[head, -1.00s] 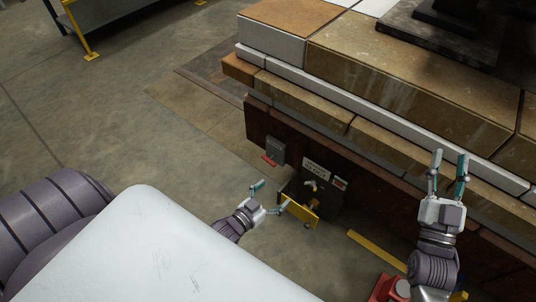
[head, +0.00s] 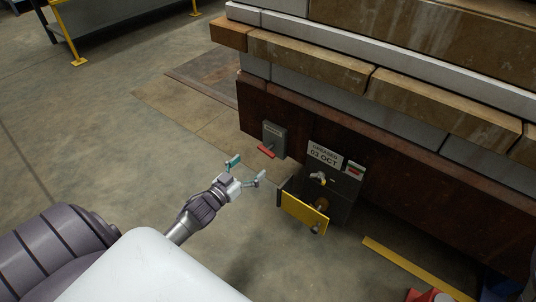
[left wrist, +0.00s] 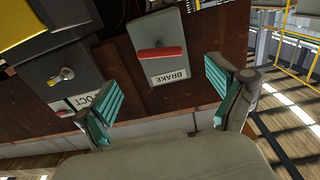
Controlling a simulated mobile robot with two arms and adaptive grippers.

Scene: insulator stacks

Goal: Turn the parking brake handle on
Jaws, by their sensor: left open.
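The parking brake handle is a red bar (head: 266,151) on a grey box (head: 275,138) fixed to the dark brown side of the stack. In the left wrist view the red handle (left wrist: 160,53) lies across the box, beside a label reading BRAKE (left wrist: 170,77). My left gripper (head: 248,169) is open and empty, just in front of and a little below the handle in the head view. In the left wrist view its teal-padded fingers (left wrist: 166,100) stand apart, with the handle beyond and between them. They do not appear to touch it. My right gripper is not in view.
A dark box with an open yellow flap (head: 304,212) and a small tap-like knob (head: 318,178) is right of the handle, under a label reading 03 OCT (head: 323,154). A yellow floor strip (head: 415,268) and a red object (head: 428,296) lie lower right.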

